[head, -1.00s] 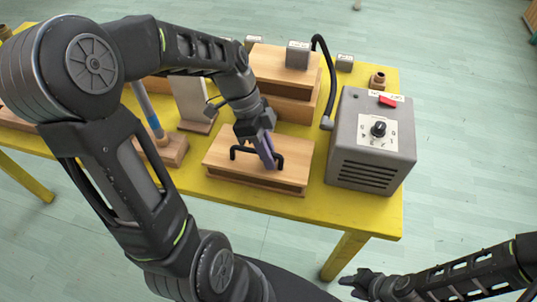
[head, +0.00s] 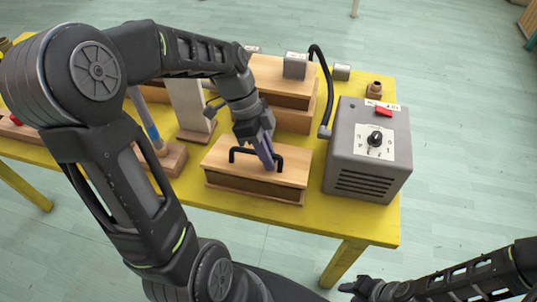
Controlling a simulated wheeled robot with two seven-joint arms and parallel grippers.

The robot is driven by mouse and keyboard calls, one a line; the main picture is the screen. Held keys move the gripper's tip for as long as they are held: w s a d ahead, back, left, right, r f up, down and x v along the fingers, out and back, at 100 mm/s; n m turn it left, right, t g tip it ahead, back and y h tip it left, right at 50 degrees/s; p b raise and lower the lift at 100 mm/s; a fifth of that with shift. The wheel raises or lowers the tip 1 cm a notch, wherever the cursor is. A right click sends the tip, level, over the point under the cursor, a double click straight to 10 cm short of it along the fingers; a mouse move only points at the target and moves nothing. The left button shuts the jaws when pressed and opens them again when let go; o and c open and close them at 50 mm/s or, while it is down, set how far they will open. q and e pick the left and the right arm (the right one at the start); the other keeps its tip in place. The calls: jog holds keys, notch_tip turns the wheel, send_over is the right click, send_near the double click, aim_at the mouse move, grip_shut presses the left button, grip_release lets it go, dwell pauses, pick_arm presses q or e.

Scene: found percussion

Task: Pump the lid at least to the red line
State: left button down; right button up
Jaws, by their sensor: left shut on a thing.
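The wooden lid (head: 222,163) with a black bar handle (head: 238,152) tops a low wooden box near the table's front edge. A dark band (head: 250,187) shows between the lid and the box base, so the lid stands raised. My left gripper (head: 267,160), with purplish fingers, is shut on the handle from above, near its right end. It covers part of the handle and lid. I cannot make out a red line on the box. My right gripper (head: 352,288) is at the bottom, off the table and away from the box; its finger gap is unclear.
A grey box (head: 368,150) with a black knob and red switch stands right of the lid. A black curved tube (head: 328,90) rises behind. Stacked wooden blocks (head: 297,120) stand behind the lid. A wooden base with a post (head: 170,160) stands left. The yellow table's (head: 330,220) front strip is clear.

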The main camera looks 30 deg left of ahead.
pick_arm(q)
jog(key=shift+s+d+f, duration=0.2)
jog(key=shift+s+f, duration=0.2)
jog(key=shift+s, duration=0.15)
jog(key=shift+f, duration=0.1)
jog(key=shift+s+d+f+b, duration=0.15)
jog(key=shift+s+f+b, duration=0.3)
jog(key=shift+f+b, duration=0.3)
